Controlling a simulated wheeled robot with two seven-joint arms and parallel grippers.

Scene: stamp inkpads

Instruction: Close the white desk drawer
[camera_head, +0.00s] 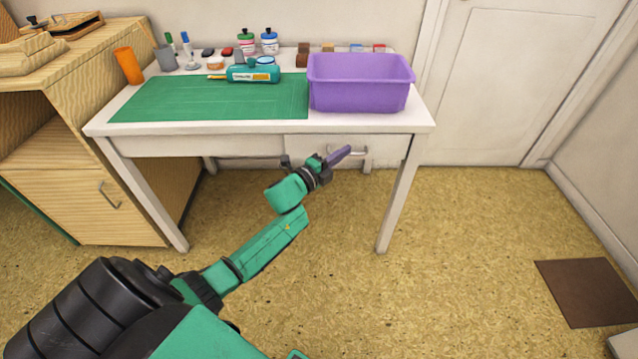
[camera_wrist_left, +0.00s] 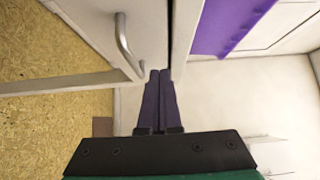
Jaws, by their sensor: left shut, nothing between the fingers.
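The white desk drawer (camera_head: 390,147) is under the right half of the desk top, below the purple bin. In the head view its front looks close to flush with the desk's front; any small gap is hard to tell. Its metal handle (camera_head: 360,151) is partly behind my left gripper's fingers. My left gripper (camera_head: 346,152) is shut and empty, its purple fingers pointing at the drawer front. The left wrist view shows the drawer front (camera_wrist_left: 88,25) and handle (camera_wrist_left: 124,45) beside the shut fingertips (camera_wrist_left: 160,73). Whether they touch the front is unclear. My right gripper is out of view.
The white desk (camera_head: 200,128) bears a green mat (camera_head: 215,100), a purple bin (camera_head: 360,95), a teal bottle (camera_head: 252,74) and several small stamps and pots. A wooden cabinet (camera_head: 60,185) stands at the left. The floor right of the desk is clear up to a brown mat (camera_head: 588,290).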

